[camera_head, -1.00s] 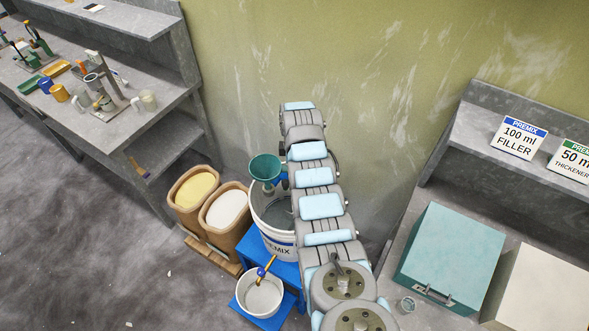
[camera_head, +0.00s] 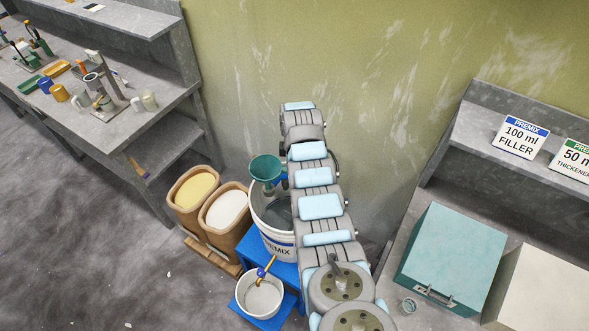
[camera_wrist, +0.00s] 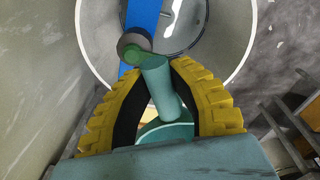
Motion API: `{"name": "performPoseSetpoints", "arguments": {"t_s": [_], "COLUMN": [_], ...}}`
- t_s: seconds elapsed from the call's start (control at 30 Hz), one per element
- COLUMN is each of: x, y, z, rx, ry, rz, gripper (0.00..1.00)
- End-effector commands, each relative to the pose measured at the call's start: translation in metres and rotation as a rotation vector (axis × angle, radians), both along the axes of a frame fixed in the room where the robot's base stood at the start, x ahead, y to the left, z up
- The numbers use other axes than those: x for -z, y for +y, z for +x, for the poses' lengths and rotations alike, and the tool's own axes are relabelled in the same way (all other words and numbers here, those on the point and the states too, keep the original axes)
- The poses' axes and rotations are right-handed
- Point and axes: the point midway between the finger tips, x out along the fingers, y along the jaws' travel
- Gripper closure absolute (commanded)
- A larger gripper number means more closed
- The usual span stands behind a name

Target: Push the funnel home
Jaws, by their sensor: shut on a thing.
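The teal funnel (camera_head: 265,168) stands at the back left rim of the white PREMIX pail (camera_head: 277,240), its cone above the rim. In the wrist view, a teal tubular part of the funnel (camera_wrist: 160,84) lies between the yellow, black-padded fingers of my gripper (camera_wrist: 153,76), which is shut on it. Part of its round teal body shows lower down, cut off by my gripper's housing. The pail (camera_wrist: 232,35) opens beyond the fingertips, with a blue bar (camera_wrist: 140,25) across one side. In the head view my arm hides most of the gripper and the pail's right side. How deep the funnel sits is hidden.
The pail stands on a blue step (camera_head: 285,270). A small white bucket (camera_head: 262,296) with a brush is in front. Two open sacks (camera_head: 226,235) stand left of the pail. A teal box (camera_head: 450,255) is on the right bench. The wall is close behind.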

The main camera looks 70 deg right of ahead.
Motion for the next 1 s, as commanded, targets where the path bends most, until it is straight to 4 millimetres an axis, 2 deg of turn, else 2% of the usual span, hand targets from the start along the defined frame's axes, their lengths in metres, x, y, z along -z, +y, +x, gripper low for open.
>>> {"name": "performPoseSetpoints", "arguments": {"t_s": [1.0], "x": [0.026], "y": [0.000], "z": [0.000], "rx": [0.000], "ry": [0.000], "rz": [0.000], "gripper": [1.00]}}
